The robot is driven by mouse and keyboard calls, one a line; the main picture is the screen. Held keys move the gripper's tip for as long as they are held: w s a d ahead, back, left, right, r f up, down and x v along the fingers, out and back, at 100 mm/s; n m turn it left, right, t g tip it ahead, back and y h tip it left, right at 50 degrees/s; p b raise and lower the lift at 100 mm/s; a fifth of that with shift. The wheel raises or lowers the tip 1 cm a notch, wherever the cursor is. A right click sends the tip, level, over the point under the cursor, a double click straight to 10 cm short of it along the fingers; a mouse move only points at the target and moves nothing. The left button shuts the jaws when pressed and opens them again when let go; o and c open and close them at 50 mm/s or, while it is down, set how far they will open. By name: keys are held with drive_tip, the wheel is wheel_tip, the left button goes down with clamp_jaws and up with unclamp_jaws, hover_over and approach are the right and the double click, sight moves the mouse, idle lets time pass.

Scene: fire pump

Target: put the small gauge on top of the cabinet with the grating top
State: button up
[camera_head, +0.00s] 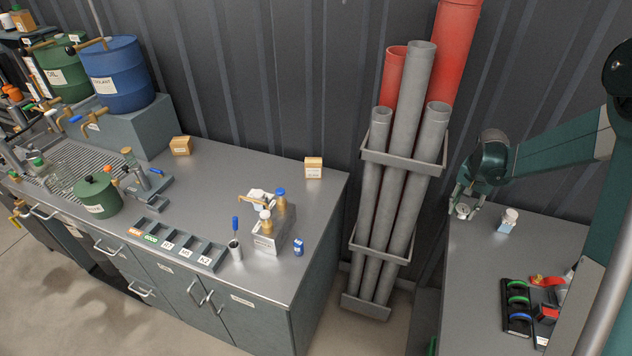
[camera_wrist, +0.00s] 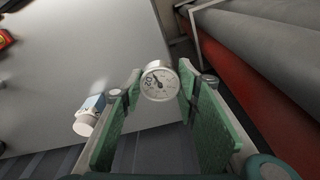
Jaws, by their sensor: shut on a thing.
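The small gauge (camera_head: 463,210) has a round white dial and a metal rim. My gripper (camera_head: 467,200) is shut on it, above the far left part of the right-hand bench. In the wrist view the gauge (camera_wrist: 159,82) sits between the two green finger pads of my gripper (camera_wrist: 160,92), dial toward the camera. The cabinet with the grating top (camera_head: 75,155) is at the far left of the head view, with bottles and a green pot on or beside its slotted surface.
A white bottle with a blue label (camera_head: 507,221) stands on the right bench (camera_head: 470,290), near my gripper. A rack of upright grey and red pipes (camera_head: 400,160) stands between this bench and the long left bench (camera_head: 210,180). Coolant and oil drums (camera_head: 118,75) stand at the back left.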

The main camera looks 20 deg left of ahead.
drive_tip(key=s+a+p, duration=0.2)
drive_tip(key=s+a, duration=1.1)
drive_tip(key=s, duration=0.3)
drive_tip(key=s+a+n+b, duration=0.15)
drive_tip(key=s+a, duration=0.35)
drive_tip(key=a, duration=0.7)
drive_tip(key=s+a+n+b, duration=0.15)
drive_tip(key=s+a, duration=0.35)
drive_tip(key=a, duration=0.8)
drive_tip(key=s+a+r+n+y+b, duration=0.1)
drive_tip(key=s+a+n, duration=0.3)
drive_tip(key=s+a, duration=1.1)
drive_tip(key=shift+s+a+b, duration=0.15)
drive_tip(key=shift+a+b, duration=0.45)
drive_tip(key=shift+a, duration=1.35)
hover_over(268, 275)
drive_tip(key=shift+s+f, duration=0.15)
drive_tip(key=shift+f, duration=2.9)
drive_tip(key=shift+f, duration=1.85)
drive_tip(key=shift+f+b, duration=0.15)
drive_tip(key=shift+b, duration=0.3)
